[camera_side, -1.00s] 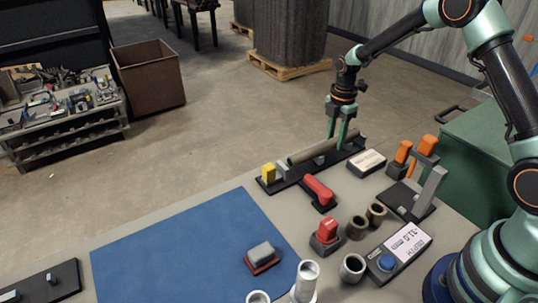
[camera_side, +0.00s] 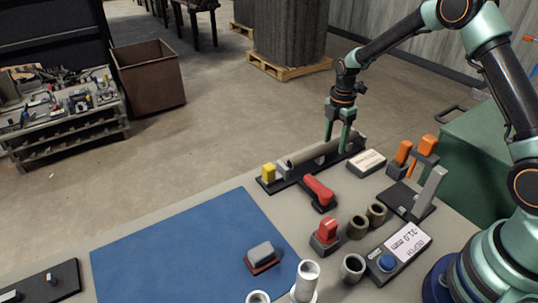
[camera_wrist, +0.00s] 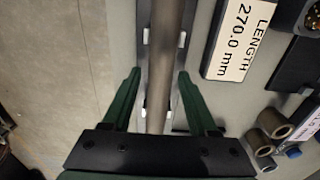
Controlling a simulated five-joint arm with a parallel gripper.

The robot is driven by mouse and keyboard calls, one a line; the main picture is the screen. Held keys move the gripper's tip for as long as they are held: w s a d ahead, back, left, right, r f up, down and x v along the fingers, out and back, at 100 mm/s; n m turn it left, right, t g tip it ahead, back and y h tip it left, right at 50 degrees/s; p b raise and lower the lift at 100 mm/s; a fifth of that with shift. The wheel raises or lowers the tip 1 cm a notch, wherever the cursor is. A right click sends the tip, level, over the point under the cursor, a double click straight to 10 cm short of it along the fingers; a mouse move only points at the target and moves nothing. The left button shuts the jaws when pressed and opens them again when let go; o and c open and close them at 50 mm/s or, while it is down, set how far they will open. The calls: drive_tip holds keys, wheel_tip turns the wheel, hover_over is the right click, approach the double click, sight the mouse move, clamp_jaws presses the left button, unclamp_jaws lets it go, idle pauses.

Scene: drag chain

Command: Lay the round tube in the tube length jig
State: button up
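The round tube (camera_side: 312,152) is a long grey-brown bar lying along the tube length jig (camera_side: 269,187), a narrow black base with a yellow block at its left end. In the wrist view the tube (camera_wrist: 166,50) runs between pairs of small white supports. My gripper (camera_side: 338,146) is low over the right part of the tube, fingers straddling it. In the wrist view its green fingers (camera_wrist: 159,78) stand apart with a gap on both sides of the tube. The underside of the tube is hidden.
A length display (camera_wrist: 242,38) beside the jig reads 270.0 mm. A red-handled clamp (camera_side: 319,190) stands in front of the jig. Short tube pieces (camera_side: 357,228), a red-topped block (camera_side: 326,232) and a depth display (camera_side: 408,243) are nearer. The blue mat (camera_side: 180,245) is mostly clear.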

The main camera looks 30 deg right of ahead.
idle(0.3)
wheel_tip(320, 180, up, 12)
drive_tip(key=shift+r, duration=0.1)
idle(0.4)
drive_tip(key=s+a+r+m+t, duration=0.3)
drive_tip(key=s+a+r+m, duration=0.2)
drive_tip(key=s+r+m, duration=0.4)
drive_tip(key=s+a+m+t, duration=0.1)
drive_tip(key=s+m, duration=0.2)
drive_tip(key=s+a+m, duration=0.1)
drive_tip(key=s+m, duration=0.2)
drive_tip(key=s+a+r+m+t, duration=0.1)
drive_tip(key=s+m, duration=0.2)
drive_tip(key=s, duration=0.1)
drive_tip(key=shift+a+t, duration=0.2)
drive_tip(key=shift+t, duration=0.1)
